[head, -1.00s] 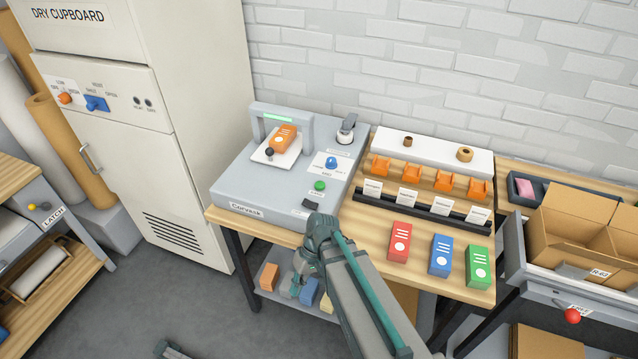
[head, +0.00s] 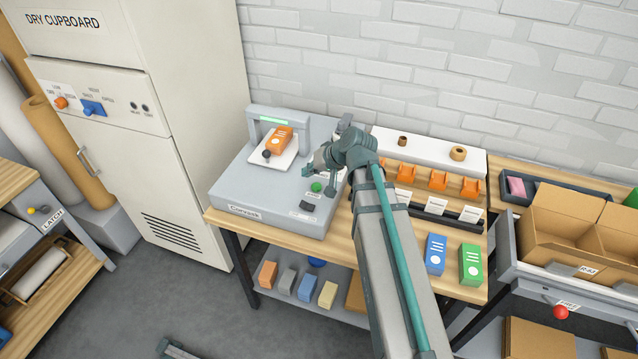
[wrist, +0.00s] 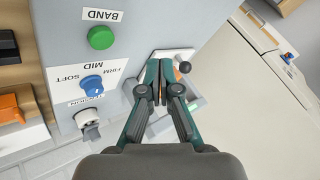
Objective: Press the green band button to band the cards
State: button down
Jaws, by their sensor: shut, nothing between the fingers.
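The green band button (head: 316,187) is on the front right of the grey banding machine (head: 240,190). In the wrist view the green button (wrist: 101,38) sits under a BAND label, left of my gripper. An orange card pack (head: 280,139) lies on the machine's white plate (head: 284,160) under the arch. My gripper (head: 307,172) is over the machine, close to the button in the picture; its height above the panel is hard to tell. In the wrist view my gripper (wrist: 160,102) is shut and empty, its tips in front of the white plate.
A blue tension knob (wrist: 91,84) is beside the button, with a white-capped post (wrist: 87,120) beyond. A black-knobbed handle (wrist: 184,67) stands at the plate. Blue (head: 436,255) and green (head: 471,265) packs stand on the bench at right.

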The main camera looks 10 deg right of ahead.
aim_at(318, 186)
jog(key=shift+m+t+h, duration=0.4)
jog(key=shift+m+t, duration=0.2)
jog(key=shift+t, duration=0.2)
jog(key=w+d+r, duration=0.2)
jog(key=d+r, duration=0.1)
jog(key=shift+w+d, duration=0.15)
jog(key=shift+w, duration=0.1)
jog(key=shift+f+b, duration=2.75)
jog(key=shift+f, duration=1.65)
jog(key=shift+f+b, duration=0.35)
jog(key=shift+f, duration=0.05)
jog(key=shift+f+b, duration=0.4)
jog(key=shift+f, duration=0.1)
jog(key=shift+r+p, duration=0.55)
jog(key=shift+r, duration=0.4)
